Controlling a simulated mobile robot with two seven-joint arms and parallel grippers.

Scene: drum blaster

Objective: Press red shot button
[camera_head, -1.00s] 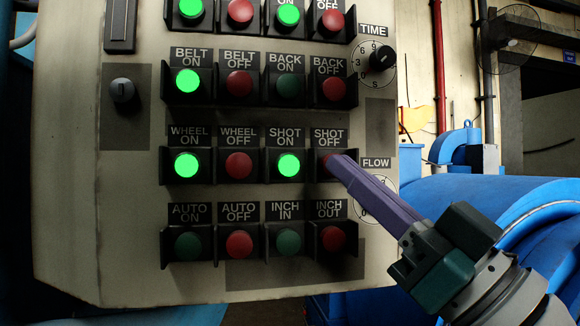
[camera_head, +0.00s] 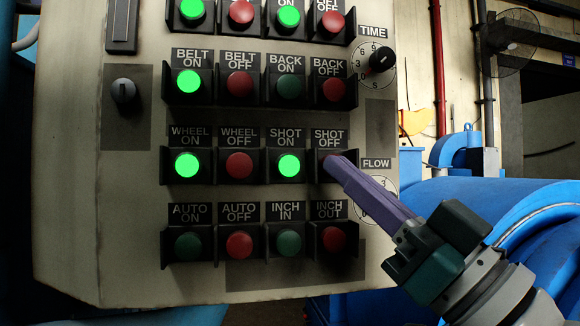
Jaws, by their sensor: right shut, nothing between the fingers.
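The red SHOT OFF button (camera_head: 328,157) is in the third row of the control panel, at the right end. Most of it is hidden behind the fingertips of my right gripper (camera_head: 338,166). The gripper's purple fingers are shut with nothing between them, and they come in from the lower right. Their tips overlap the button in the head view; I cannot tell whether they touch it or press it in. The green SHOT ON button (camera_head: 288,166) to its left is lit. My left gripper is not in view.
The panel (camera_head: 130,230) holds several other buttons close by, such as red WHEEL OFF (camera_head: 238,165) and red INCH OUT (camera_head: 333,239). The FLOW dial (camera_head: 380,186) is partly behind the purple fingers. Blue machinery (camera_head: 500,205) stands to the right.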

